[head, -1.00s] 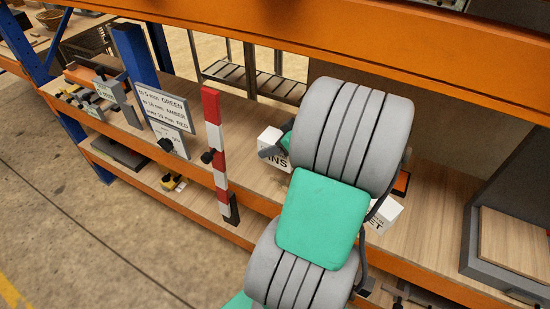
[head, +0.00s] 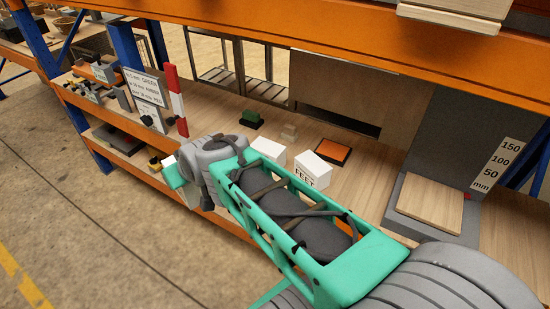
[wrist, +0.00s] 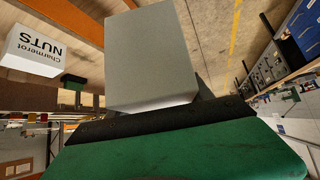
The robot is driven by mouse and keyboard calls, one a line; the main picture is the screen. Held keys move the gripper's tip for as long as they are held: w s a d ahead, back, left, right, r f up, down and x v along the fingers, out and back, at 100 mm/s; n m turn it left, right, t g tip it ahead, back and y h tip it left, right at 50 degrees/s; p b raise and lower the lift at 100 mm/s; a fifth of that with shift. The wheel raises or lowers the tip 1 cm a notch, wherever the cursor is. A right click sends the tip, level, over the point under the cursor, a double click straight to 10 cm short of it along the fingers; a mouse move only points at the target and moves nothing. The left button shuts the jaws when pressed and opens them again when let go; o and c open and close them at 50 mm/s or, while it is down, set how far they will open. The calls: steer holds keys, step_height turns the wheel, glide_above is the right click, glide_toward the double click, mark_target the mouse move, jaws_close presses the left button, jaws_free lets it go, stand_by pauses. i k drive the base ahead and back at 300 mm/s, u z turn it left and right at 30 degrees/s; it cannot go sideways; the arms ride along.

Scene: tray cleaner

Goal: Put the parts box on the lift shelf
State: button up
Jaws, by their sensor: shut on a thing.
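My gripper (wrist: 165,118) is shut on a pale box (wrist: 150,60), which fills the middle of the wrist view; no label shows on the faces in sight. In the head view my gripper (head: 178,174) is at the shelf's front edge, with a small white part of the held box (head: 168,161) beside it. A white box (head: 312,170) marked FEET stands on the wooden shelf. Another white box (head: 268,151) is behind my arm; a NUTS label shows in the wrist view (wrist: 35,52). The lift shelf (head: 430,203) is a wooden plate on a grey base at the right.
A grey post with a 50-100-150 mm scale (head: 498,165) rises behind the lift. A red-white post (head: 176,100) and signs (head: 146,90) stand left. An orange beam (head: 330,50) crosses above.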

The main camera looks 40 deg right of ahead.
mark_target(431, 199)
steer(key=u, duration=1.2)
steer(key=i, duration=0.7)
steer(key=z, duration=3.65)
steer(key=i, duration=0.5)
steer(key=u, duration=0.05)
